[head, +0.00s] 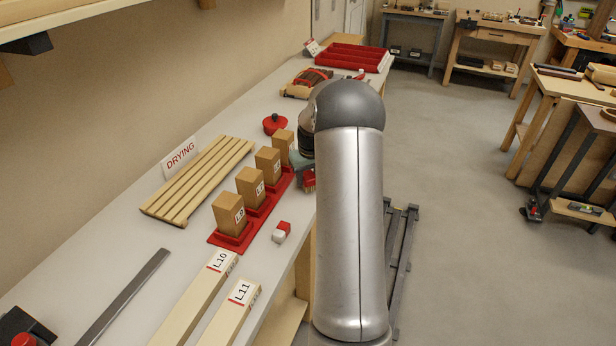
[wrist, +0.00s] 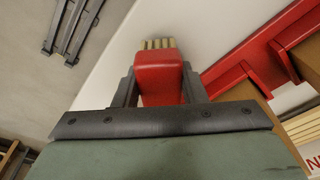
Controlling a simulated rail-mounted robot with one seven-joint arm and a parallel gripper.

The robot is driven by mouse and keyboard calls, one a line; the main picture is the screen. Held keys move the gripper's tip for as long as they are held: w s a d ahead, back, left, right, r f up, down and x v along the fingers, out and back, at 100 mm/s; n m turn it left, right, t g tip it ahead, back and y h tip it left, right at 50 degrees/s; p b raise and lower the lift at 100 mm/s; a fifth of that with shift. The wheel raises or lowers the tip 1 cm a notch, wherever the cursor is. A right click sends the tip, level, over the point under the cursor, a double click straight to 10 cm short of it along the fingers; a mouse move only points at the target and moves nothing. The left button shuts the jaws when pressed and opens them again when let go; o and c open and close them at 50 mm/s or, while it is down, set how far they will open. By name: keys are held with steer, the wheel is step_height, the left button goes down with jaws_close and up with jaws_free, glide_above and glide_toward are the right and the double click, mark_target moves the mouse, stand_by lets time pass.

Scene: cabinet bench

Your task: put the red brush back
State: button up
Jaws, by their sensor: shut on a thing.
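The red brush (wrist: 160,76) has a red body and pale bristles at its far end. My gripper (wrist: 158,92) is shut on it, with one dark finger on each side of the red body. In the head view the brush (head: 308,178) shows just past the right side of the red block stand, near the bench's front edge. My arm covers part of the gripper there. Whether the bristles touch the bench top cannot be told.
A red stand (head: 223,240) holds several upright wooden blocks. A slatted rack (head: 198,180) lies by a DRYING sign (head: 179,157). A red lidded pot (head: 274,123) stands behind. A red compartment tray (head: 350,57) is at the far end. A red-and-white block (head: 281,232) lies in front.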

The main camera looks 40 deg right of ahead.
steer(key=shift+f, duration=0.25)
steer(key=shift+f, duration=0.1)
steer(key=shift+f, duration=0.15)
steer(key=o, duration=1)
steer(key=shift+c, duration=0.2)
